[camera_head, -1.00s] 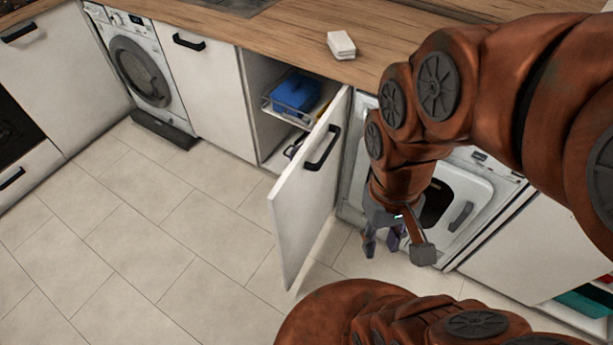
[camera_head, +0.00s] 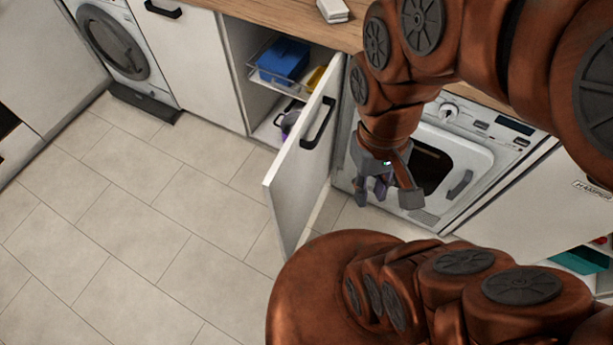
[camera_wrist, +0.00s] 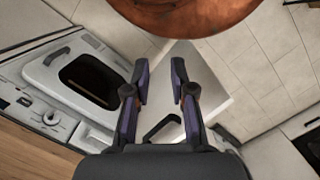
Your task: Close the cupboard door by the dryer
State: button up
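The white cupboard door (camera_head: 300,170) stands wide open, swung out over the floor, with a black bar handle (camera_head: 319,124) on its face. The open cupboard (camera_head: 264,85) is to its left. The dryer (camera_head: 440,160) is to the right of the door. My gripper (camera_head: 374,198) hangs in front of the dryer, to the right of the door and apart from it. In the wrist view my gripper (camera_wrist: 161,82) has its two fingers spread with nothing between them. The door (camera_wrist: 205,100) and its handle (camera_wrist: 163,128) lie beyond the fingers there.
A wire basket with a blue item (camera_head: 283,61) is inside the cupboard. A washing machine (camera_head: 113,43) stands at the far left. A white box (camera_head: 332,10) sits on the wooden worktop. The tiled floor (camera_head: 130,240) left of the door is clear.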

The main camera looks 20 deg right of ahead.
aim_at(292, 186)
jog(key=z, duration=0.05)
jog(key=k, duration=0.95)
jog(key=u, duration=1.1)
